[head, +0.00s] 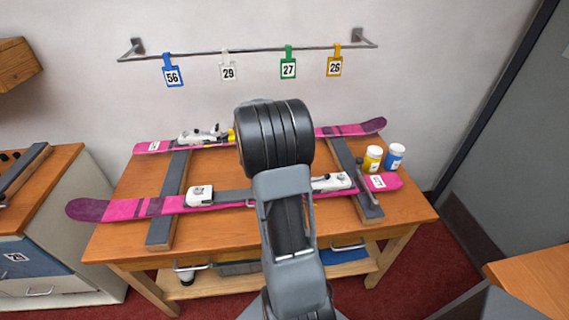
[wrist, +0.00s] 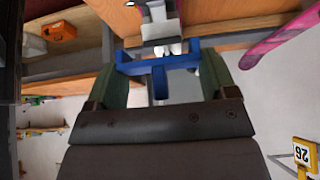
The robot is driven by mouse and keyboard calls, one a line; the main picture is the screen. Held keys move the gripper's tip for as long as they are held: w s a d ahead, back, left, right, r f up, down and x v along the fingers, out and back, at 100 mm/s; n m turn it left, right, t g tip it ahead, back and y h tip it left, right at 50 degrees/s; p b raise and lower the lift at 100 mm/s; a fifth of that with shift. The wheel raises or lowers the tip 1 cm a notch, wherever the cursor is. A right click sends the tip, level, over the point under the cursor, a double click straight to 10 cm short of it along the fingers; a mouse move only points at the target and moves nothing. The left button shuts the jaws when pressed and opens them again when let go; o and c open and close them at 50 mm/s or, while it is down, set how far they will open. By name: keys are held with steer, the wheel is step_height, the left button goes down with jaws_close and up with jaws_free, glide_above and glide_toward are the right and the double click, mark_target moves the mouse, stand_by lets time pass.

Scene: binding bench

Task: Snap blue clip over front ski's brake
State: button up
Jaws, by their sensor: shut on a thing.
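The front ski (head: 130,208) is pink and lies across the near side of the bench, with white binding pieces (head: 199,195) and (head: 332,181). My arm covers the middle of it, so its brake is not clearly seen. The blue clip (wrist: 158,68) is between the green fingers of my gripper (wrist: 165,72) in the wrist view, shut on it. A grey-and-white binding part (wrist: 158,22) is just beyond the clip. I cannot tell whether they touch. In the head view the gripper and clip are hidden behind my arm.
The back ski (head: 350,130) lies along the wall side, with a yellow piece (head: 231,136) by its binding. Yellow (head: 373,159) and blue (head: 393,157) jars stand at the bench's right end. Numbered tags, including blue 56 (head: 173,76), hang on a wall rail (head: 240,51).

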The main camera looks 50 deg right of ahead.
step_height(320, 180, down, 4)
steer(key=shift+f+b, duration=0.1)
steer(key=shift+b, duration=0.6)
steer(key=shift+f+b, duration=0.8)
steer(key=shift+b, duration=0.35)
steer(key=o, duration=0.4)
steer(key=c, duration=0.4)
steer(key=shift+b, duration=0.45)
